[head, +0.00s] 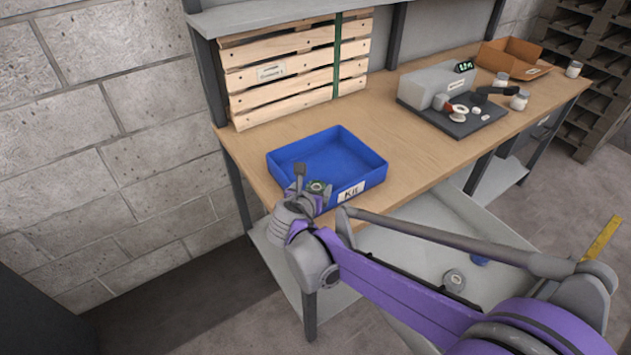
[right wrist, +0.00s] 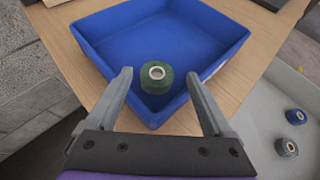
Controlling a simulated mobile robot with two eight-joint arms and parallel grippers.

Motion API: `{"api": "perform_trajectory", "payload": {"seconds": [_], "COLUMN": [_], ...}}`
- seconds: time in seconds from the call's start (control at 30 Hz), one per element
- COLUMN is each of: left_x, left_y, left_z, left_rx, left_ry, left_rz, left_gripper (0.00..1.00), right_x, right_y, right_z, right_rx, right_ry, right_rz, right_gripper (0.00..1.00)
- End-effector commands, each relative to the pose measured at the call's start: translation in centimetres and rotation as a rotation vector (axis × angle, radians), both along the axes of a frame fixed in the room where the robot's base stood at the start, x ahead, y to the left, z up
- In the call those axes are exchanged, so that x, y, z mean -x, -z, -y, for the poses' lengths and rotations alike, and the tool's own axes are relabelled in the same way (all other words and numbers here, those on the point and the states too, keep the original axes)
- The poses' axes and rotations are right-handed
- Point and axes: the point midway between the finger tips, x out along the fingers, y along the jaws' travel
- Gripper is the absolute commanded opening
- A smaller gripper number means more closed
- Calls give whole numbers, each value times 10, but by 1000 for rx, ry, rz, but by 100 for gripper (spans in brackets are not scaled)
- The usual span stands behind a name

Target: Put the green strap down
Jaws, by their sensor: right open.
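A roll of green strap (right wrist: 157,78) with a pale core sits at the near corner of the blue kit tray (right wrist: 95,48), between my right gripper's fingers (right wrist: 159,76). The fingers are spread, with gaps on both sides of the roll. In the head view the green roll (head: 318,187) shows partly behind my right gripper (head: 312,186), at the front-left corner of the blue tray (head: 368,178). The rest of the tray is empty. I cannot tell for sure whether the roll rests on the tray floor. My left gripper is out of view.
A wooden pallet (head: 262,88) with a green band stands behind the tray on the wooden bench (head: 410,150). A grey device (head: 440,85), small jars and a brown bin (head: 508,58) are further right. Dark rolls (right wrist: 290,148) lie on the lower shelf.

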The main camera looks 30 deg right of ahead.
Motion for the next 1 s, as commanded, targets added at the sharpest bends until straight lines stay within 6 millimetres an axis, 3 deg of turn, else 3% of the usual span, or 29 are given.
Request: {"api": "perform_trajectory", "payload": {"seconds": [0.3,0.63,0.77,0.87,1.0], "left_x": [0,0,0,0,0], "left_y": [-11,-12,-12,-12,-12], "left_z": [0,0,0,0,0], "left_rx": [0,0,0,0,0], "left_ry": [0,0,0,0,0], "left_rz": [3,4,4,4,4], "left_gripper": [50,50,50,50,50], "right_x": [39,55,88,130,191], "right_y": [-31,-33,-16,7,39], "right_z": [-35,-40,-36,-37,-54], "right_rx": [3,-54,-326,-663,-1136], "right_ry": [-5,33,212,473,939], "right_rz": [0,20,118,238,415], "right_gripper": [86,86,86,86,86]}}
